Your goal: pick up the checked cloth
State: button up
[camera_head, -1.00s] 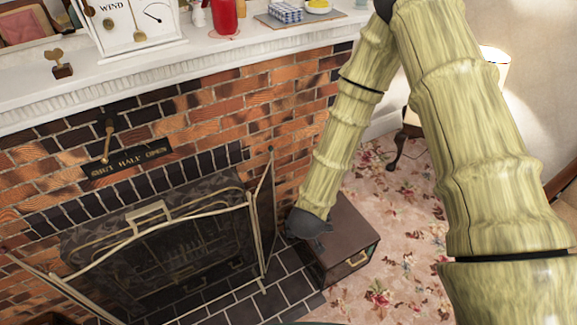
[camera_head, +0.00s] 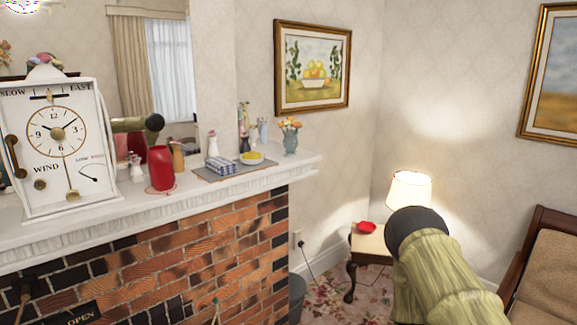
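The blue-and-white checked cloth (camera_head: 220,165) lies folded in a small block on a grey mat (camera_head: 236,170). The mat is on the white mantel shelf (camera_head: 125,204), towards its right end. The cloth is fully in view, with nothing of mine in front of it. My gripper is out of view. Only a dark rounded joint and a greenish link of my arm show at the lower right, apart from the mantel.
A yellow item in a dish (camera_head: 252,158) sits right of the cloth. A red container (camera_head: 160,168), small bottles and a flower vase (camera_head: 289,138) stand nearby. A big white clock (camera_head: 58,140) is at left. A lamp (camera_head: 409,190) and side table (camera_head: 368,243) stand at right.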

aim_at(222, 166)
jog(key=z, duration=0.9)
jog(key=i, duration=0.55)
jog(key=u, duration=0.75)
